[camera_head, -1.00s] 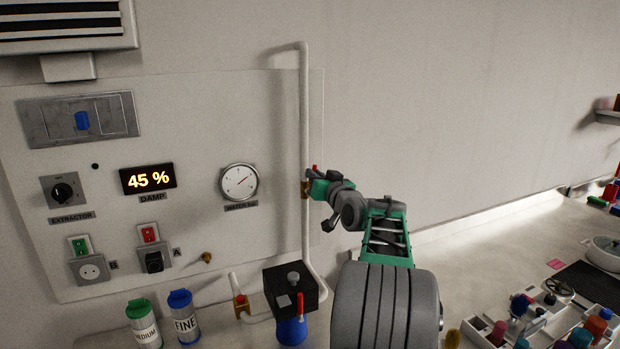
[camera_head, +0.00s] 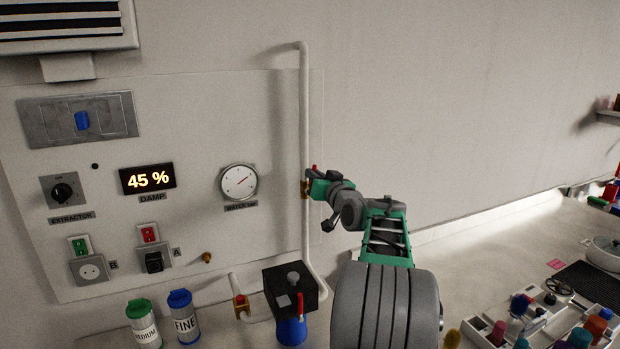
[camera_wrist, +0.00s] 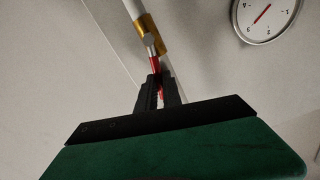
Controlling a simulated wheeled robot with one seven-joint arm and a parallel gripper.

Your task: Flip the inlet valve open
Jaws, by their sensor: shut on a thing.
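The inlet valve is a brass body (camera_head: 305,189) on the white vertical pipe (camera_head: 304,120), right of the round gauge. It also shows as a brass collar (camera_wrist: 149,36) in the wrist view, with a red lever (camera_wrist: 154,62) running from it toward my gripper. My gripper (camera_wrist: 157,90) is shut on the red lever, its dark fingers on both sides of it. In the head view my gripper (camera_head: 312,185) is at the valve, and a small red tip of the lever (camera_head: 314,168) shows above it. The rest of the lever is hidden there.
The gauge (camera_head: 238,182) is on the panel left of the pipe. Below stand a black box (camera_head: 290,287), a second brass valve with a red part (camera_head: 240,304), and two jars (camera_head: 184,318). A tray of coloured bottles (camera_head: 545,320) is at the lower right.

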